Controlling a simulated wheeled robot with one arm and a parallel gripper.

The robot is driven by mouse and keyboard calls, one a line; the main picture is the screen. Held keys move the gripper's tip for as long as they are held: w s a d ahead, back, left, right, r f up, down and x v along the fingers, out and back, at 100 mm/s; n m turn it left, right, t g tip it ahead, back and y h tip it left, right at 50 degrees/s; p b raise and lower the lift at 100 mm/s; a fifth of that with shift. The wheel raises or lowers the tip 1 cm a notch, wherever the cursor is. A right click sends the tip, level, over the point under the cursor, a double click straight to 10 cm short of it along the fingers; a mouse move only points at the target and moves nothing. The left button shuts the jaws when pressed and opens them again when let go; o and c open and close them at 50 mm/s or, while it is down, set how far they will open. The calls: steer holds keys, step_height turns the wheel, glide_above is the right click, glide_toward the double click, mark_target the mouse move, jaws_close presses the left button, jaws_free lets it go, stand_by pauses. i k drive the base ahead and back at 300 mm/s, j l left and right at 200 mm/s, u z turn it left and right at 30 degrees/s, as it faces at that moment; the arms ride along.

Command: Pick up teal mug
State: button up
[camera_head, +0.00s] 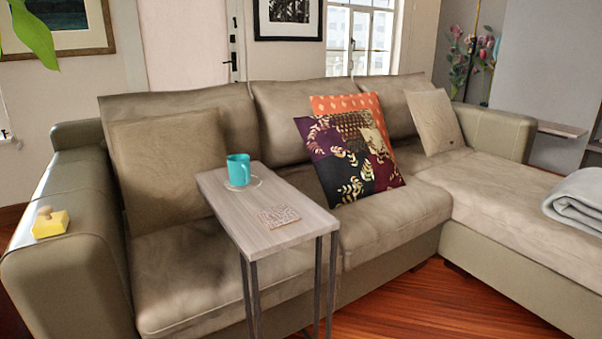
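The teal mug (238,171) stands upright near the far end of a small side table (250,228) with a light wood top and dark thin legs. A pale, thin ring, perhaps a saucer or coaster (256,184), shows around its base. The mug's handle seems to face left, toward the sofa's left arm. My gripper is not in this view, so I cannot see its state or its place relative to the mug.
A flat patterned piece (279,217) lies nearer on the table. The table overlaps the beige sofa (190,280) in view. Cushions (350,150) rest on it, and a yellow object (50,223) sits on its left arm. Wooden floor (440,305) is open at the front right.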

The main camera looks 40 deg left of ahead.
mark_target(238, 164)
steer(key=u, duration=1.9)
steer(key=i+l, duration=0.15)
steer(key=i, duration=0.15)
